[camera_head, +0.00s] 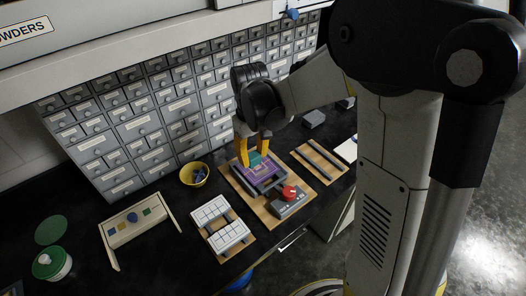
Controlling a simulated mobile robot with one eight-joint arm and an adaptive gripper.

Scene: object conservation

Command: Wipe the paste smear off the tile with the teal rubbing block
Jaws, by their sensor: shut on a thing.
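My gripper (255,150) has yellow fingers and points down at the board in the middle of the bench. It is shut on the teal rubbing block (258,159), which shows between and below the fingers. The block is over the tile (266,179), a purple-looking square with pale markings in a dark frame. I cannot tell whether the block touches the tile. The paste smear cannot be made out clearly; the pale yellowish marks on the tile may be part of it.
The tile's wooden board (300,202) also carries a grey box with a red knob (289,192). A yellow bowl (194,174), a rack of white tiles (226,238) and a slatted wooden board (319,160) stand around it. Grey drawers (140,127) rise behind.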

